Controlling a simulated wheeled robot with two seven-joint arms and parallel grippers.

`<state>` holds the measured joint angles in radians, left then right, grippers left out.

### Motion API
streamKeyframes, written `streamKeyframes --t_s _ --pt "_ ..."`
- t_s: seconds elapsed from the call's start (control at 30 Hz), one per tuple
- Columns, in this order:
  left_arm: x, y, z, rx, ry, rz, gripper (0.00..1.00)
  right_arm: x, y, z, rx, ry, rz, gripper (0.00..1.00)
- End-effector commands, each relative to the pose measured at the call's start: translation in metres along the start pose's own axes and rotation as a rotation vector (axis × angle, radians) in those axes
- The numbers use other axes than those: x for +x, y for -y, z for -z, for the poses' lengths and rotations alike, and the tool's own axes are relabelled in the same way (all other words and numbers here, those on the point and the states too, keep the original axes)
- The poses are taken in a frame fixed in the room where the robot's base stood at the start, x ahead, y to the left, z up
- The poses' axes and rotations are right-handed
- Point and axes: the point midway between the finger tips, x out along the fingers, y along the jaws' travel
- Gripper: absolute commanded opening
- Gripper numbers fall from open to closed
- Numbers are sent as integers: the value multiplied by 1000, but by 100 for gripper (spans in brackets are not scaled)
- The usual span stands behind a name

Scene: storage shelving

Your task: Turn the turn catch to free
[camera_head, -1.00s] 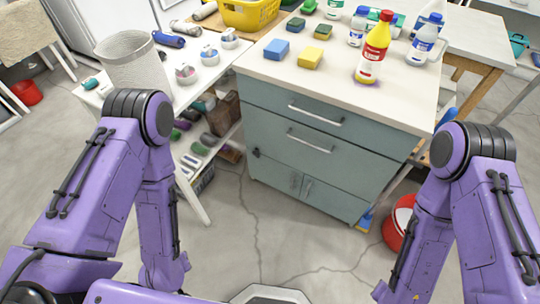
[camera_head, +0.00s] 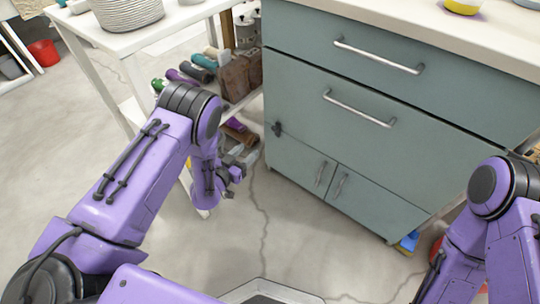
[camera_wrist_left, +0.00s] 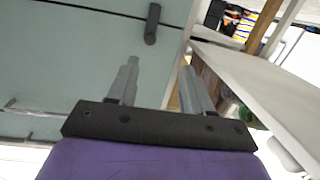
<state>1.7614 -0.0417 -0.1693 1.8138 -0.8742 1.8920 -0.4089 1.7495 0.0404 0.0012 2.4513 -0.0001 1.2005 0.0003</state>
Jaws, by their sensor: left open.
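The turn catch (camera_head: 277,129) is a small dark knob on the left edge of the grey-green cabinet front (camera_head: 350,150). In the left wrist view the catch (camera_wrist_left: 152,24) shows as a short dark bar beyond the fingers, close to the cabinet's side edge. My left gripper (camera_head: 238,170) is below and left of the catch in the head view, apart from it. In the left wrist view its two fingers (camera_wrist_left: 160,75) are spread and empty, pointing towards the cabinet. My right arm is at the lower right; its gripper is out of view.
A white side table (camera_head: 165,34) with shelves of bottles and tools stands left of the cabinet, near my left forearm. The cabinet has drawers with bar handles (camera_head: 362,108) and small doors below. A blue and yellow brush (camera_head: 408,242) is at its lower right. Open floor lies in front.

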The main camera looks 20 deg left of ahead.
Motion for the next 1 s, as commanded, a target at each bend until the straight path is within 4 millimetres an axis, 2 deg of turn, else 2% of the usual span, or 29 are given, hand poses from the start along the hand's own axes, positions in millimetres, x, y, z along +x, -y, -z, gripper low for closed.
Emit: streamKeyframes --t_s 0.03,0.1,0.27,0.5,0.7,0.83,1.0 --pt "12 -1 -15 20 -42 -33 50 24 2 -10 0 0 0 43" --pt "20 -4 -12 38 -82 -67 50 30 3 -12 0 0 0 43" --pt "35 -7 -4 51 -112 -92 50 33 3 -14 1 0 0 43" --pt "87 -12 0 48 -111 -90 50 47 4 -21 2 3 1 43" --pt "120 -14 4 47 -107 -89 50 56 5 -26 3 6 1 43" --pt "128 -15 6 47 -105 -87 50 56 5 -27 3 6 1 43" --pt "128 -15 7 46 -105 -87 50 56 5 -27 3 6 1 43"
